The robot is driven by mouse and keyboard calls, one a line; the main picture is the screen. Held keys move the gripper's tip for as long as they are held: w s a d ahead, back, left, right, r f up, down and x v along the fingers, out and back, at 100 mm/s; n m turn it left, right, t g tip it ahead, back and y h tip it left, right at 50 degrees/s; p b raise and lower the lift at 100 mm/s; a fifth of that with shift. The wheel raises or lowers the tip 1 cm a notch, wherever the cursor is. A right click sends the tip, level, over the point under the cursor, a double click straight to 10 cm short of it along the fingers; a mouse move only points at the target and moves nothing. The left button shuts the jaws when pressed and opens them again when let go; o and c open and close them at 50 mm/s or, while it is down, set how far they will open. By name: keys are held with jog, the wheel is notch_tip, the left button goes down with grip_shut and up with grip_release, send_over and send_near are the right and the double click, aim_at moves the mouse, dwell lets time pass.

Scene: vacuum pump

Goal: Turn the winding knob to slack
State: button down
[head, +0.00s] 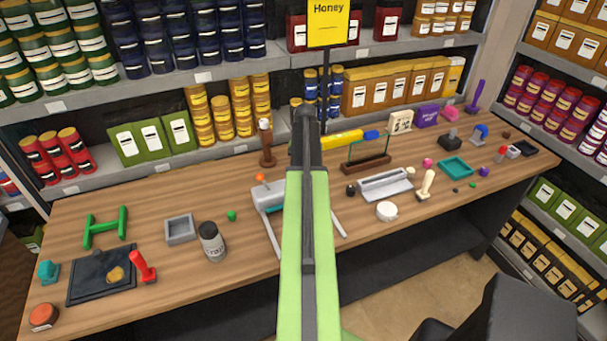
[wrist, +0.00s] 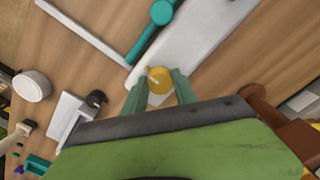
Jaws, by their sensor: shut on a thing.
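The winding knob (wrist: 158,80) is a round yellow-orange knob with a short pale mark on its face. In the wrist view it sits at the edge of a long white body (wrist: 212,35). My gripper (wrist: 159,88) has one green finger on each side of the knob and is shut on it. A grey device with thin legs (head: 268,196) stands mid-table in the head view, partly behind my green arm. My arm hides the knob and the fingertips there.
A teal round part with a teal bar (wrist: 161,13) lies close beyond the knob. A black knob on a white piece (wrist: 96,98) and a white cup (wrist: 32,86) are to the left. A brown wooden stand (head: 267,143) rises behind the device.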

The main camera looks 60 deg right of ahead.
jog(key=n, duration=0.4)
jog(key=shift+w+d+n, duration=0.1)
jog(key=shift+n, duration=0.2)
jog(key=n, duration=0.4)
jog(key=shift+n, duration=0.3)
jog(key=n, duration=0.4)
jog(key=shift+n, duration=0.3)
jog(key=n, duration=1.3)
jog(key=shift+n, duration=0.3)
jog(key=n, duration=0.4)
jog(key=shift+n, duration=2.1)
